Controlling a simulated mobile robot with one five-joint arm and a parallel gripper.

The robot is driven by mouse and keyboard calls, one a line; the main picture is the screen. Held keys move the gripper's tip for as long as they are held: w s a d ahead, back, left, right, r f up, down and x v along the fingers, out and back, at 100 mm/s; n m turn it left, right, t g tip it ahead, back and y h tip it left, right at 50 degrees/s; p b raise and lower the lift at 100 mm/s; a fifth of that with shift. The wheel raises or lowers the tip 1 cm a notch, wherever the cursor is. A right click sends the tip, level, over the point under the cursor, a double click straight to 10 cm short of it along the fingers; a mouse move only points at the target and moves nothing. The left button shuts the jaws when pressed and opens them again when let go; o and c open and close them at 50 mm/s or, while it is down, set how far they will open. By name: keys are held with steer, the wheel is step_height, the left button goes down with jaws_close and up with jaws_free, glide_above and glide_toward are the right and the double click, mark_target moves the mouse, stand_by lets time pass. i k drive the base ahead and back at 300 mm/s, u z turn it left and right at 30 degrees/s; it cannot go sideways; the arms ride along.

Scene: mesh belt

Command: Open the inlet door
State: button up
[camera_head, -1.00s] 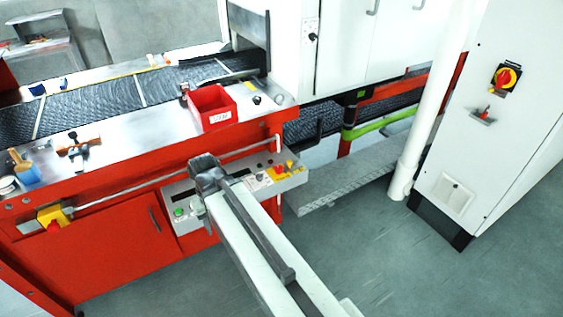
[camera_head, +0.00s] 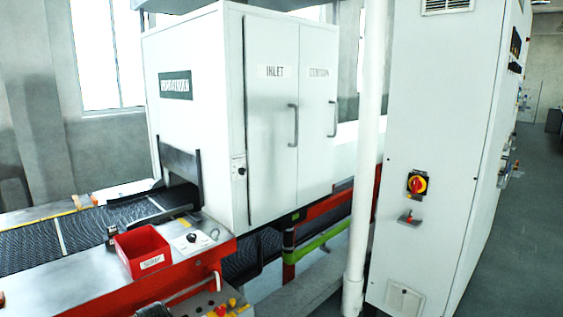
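The inlet door (camera_head: 271,130) is a tall white panel labelled INLET on the white machine housing. It looks closed, its face flush with the panel to its right. A grey vertical bar handle (camera_head: 293,125) is on its right side. A dark keyhole plate (camera_head: 240,170) sits on the housing just left of the door. A neighbouring white door (camera_head: 318,130) with its own handle is to the right, its label hard to read. Only a dark bit of my arm shows at the bottom edge, well below and left of the door. My gripper's fingers cannot be seen.
A mesh belt (camera_head: 80,237) enters the housing at left. A red bin (camera_head: 142,250) stands on the red-edged bench in front. A white pipe (camera_head: 366,150) and a white control cabinet (camera_head: 433,120) with a red-yellow switch stand right of the doors. Floor is clear at far right.

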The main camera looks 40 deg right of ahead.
mark_target(271, 47)
steer(key=z, duration=3.35)
steer(key=i, duration=1.8)
steer(key=u, duration=3.9)
steer(key=i, duration=0.1)
steer(key=z, duration=0.35)
